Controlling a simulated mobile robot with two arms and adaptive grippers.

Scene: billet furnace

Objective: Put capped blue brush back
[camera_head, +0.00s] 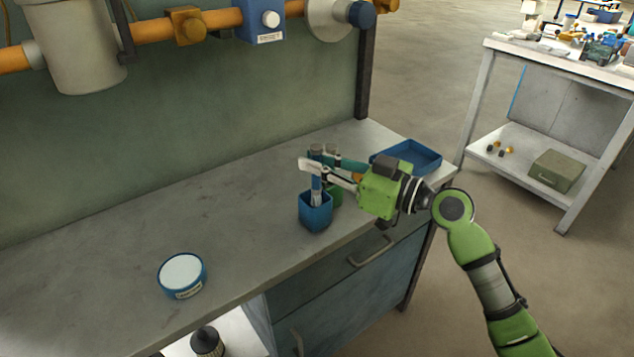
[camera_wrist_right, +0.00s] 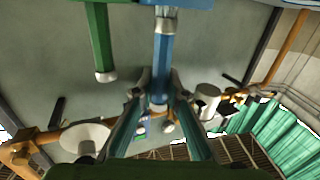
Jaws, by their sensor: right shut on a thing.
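My right gripper (camera_head: 320,172) is shut on the blue brush (camera_head: 316,184), gripping its handle. In the right wrist view the blue handle (camera_wrist_right: 161,62) stands between the two fingers (camera_wrist_right: 158,98), with a silvery section near the top of the picture. The brush is upright at the blue cup (camera_head: 315,213), its lower end at or inside the cup's opening; how deep it sits I cannot tell. A green cup (camera_head: 335,194) stands right behind, partly hidden by the gripper. A green brush (camera_wrist_right: 100,40) shows in the right wrist view. My left gripper is not in view.
A shallow blue tray (camera_head: 424,155) lies near the bench's right end, behind my right gripper. A round blue tin with a white top (camera_head: 182,272) stands at the front left. The grey bench top (camera_head: 110,240) is otherwise largely clear.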

